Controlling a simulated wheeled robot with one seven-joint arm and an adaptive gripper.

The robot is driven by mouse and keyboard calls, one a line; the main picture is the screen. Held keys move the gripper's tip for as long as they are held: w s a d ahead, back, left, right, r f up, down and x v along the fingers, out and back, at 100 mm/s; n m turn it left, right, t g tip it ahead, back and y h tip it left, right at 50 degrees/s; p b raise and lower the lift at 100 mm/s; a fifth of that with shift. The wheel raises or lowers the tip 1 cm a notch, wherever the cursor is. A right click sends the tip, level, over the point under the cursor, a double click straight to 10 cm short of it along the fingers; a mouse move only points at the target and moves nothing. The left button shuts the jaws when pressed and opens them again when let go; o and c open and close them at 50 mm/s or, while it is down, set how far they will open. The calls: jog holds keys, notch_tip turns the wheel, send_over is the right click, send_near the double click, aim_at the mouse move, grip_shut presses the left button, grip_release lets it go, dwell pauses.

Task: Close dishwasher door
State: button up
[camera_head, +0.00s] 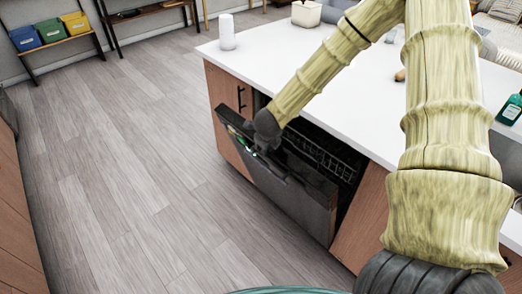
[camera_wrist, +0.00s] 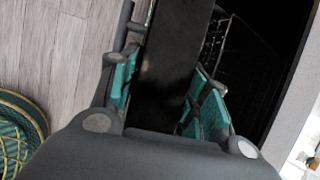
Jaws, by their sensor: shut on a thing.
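The dishwasher door (camera_head: 290,195) is a dark panel in the side of the white-topped island. It is partly open, tilted outward from its top edge, with a dark gap behind it. A wire rack (camera_head: 325,152) shows inside the gap. My gripper (camera_head: 258,148) is at the door's top edge, toward its left end. In the wrist view, my gripper (camera_wrist: 168,80) has its teal-padded fingers on either side of the dark door (camera_wrist: 164,65), shut on it. The rack also shows there (camera_wrist: 213,42), right of the door. The door's lower part is out of the wrist view.
The island's white countertop (camera_head: 300,75) lies above the dishwasher, with a white cylinder (camera_head: 227,32) at its far left corner and a green bottle (camera_head: 510,108) at the right. Wooden floor (camera_head: 140,170) left of the door is clear. A wooden cabinet (camera_head: 18,215) stands at far left.

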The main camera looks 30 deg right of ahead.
jog(key=shift+w+d+r+p, duration=0.15)
jog(key=shift+d+r+p, duration=0.05)
jog(key=shift+d, duration=0.6)
jog(key=shift+w+d+r+p, duration=0.15)
jog(key=shift+d+r+p, duration=0.05)
jog(key=shift+d, duration=0.6)
jog(key=o, duration=1.4)
jog(key=shift+f, duration=0.1)
jog(key=shift+v, duration=6)
jog(key=shift+w, duration=0.1)
jog(key=shift+c, duration=0.4)
